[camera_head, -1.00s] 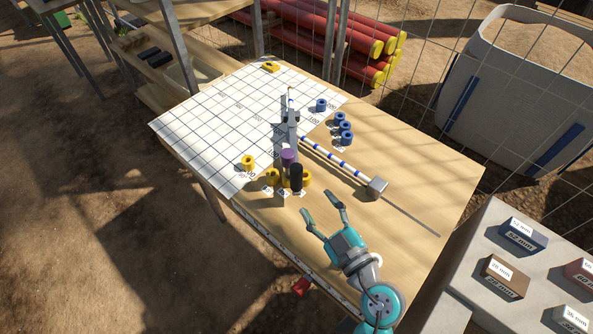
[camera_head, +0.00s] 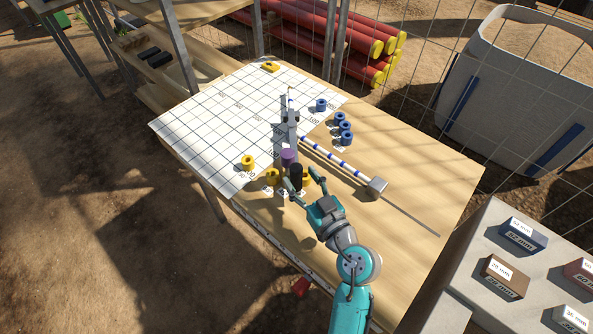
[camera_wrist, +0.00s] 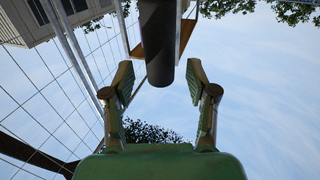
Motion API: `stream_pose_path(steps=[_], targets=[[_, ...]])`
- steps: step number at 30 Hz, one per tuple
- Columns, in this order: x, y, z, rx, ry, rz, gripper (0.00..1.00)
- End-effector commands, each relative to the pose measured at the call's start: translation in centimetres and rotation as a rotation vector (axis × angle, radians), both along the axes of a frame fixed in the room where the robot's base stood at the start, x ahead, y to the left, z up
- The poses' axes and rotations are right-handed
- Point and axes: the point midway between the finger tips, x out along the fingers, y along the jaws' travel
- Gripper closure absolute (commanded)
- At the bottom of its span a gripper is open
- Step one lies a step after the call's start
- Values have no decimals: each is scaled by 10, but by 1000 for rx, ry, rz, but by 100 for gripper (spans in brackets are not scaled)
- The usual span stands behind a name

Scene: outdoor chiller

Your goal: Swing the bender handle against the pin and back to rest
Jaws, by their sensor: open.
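The grey bender (camera_head: 289,122) stands on the wooden bench at the edge of the marked grid sheet. A purple piece (camera_head: 288,157) and the black handle grip (camera_head: 296,170) are at its near end. My gripper (camera_head: 301,180) is open with its fingertips close to the grip, one on each side in the head view. In the wrist view the dark round end of the grip (camera_wrist: 160,60) is centred between the open fingers (camera_wrist: 160,78). I see no finger touching it. I cannot make out the pin.
A blue-banded rod (camera_head: 341,162) with a grey block (camera_head: 377,186) lies to the right. Yellow rings (camera_head: 248,162) and blue rings (camera_head: 346,138) sit on the bench. A grey stand with labelled blocks (camera_head: 522,233) is at right. The bench's right side is mostly clear.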

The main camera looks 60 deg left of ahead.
Motion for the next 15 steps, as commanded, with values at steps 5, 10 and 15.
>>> stream_pose_path(steps=[5, 10, 15], targets=[[0, 21, 0, 0, -2, 1, 43], [1, 28, 0, -1, -1, 0, 43], [1, 29, 0, -1, -1, -1, 43]])
